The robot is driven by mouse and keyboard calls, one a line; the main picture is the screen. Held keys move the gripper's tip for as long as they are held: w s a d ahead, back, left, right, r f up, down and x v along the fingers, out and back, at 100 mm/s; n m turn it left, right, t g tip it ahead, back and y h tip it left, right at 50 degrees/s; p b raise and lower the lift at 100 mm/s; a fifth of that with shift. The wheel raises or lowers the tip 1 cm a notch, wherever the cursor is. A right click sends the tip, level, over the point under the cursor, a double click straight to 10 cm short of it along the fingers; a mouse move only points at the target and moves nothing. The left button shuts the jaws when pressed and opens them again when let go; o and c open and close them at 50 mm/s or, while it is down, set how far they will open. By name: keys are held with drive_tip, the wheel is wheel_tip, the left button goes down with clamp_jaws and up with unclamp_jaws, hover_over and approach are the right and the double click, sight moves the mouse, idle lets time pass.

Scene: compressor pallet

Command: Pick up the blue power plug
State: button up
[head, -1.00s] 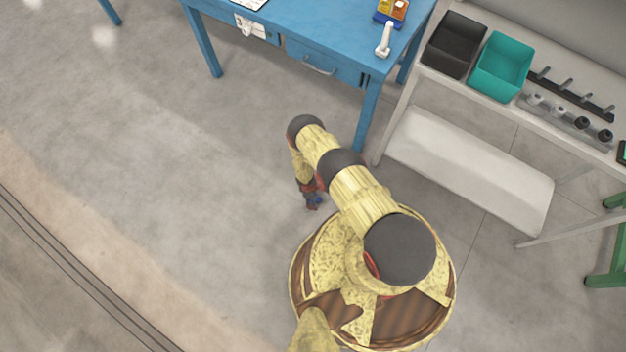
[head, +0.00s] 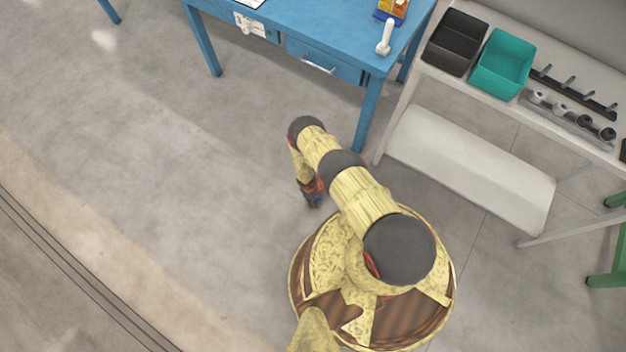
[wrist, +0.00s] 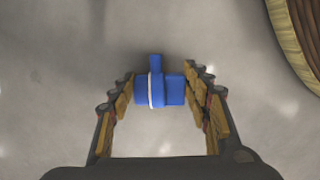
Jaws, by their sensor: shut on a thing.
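The blue power plug (wrist: 174,89) shows in the wrist view, with a thin white ring around its middle and a short stub at its top. My gripper (wrist: 160,90) is shut on the plug, one finger pad at each end of it. In the head view my gripper (head: 314,201) hangs low over the grey floor, beside my round base. The plug is hardly visible there, a small dark blue patch at the fingertips. I cannot tell from these views whether the plug touches the floor.
A blue table (head: 330,35) with a drawer stands at the top. A grey bench (head: 410,85) at the right holds a black bin (head: 456,43), a teal bin (head: 503,65) and small fittings. The floor (head: 180,180) left of my arm is clear.

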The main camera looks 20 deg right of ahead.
drive_tip(key=c, duration=0.5)
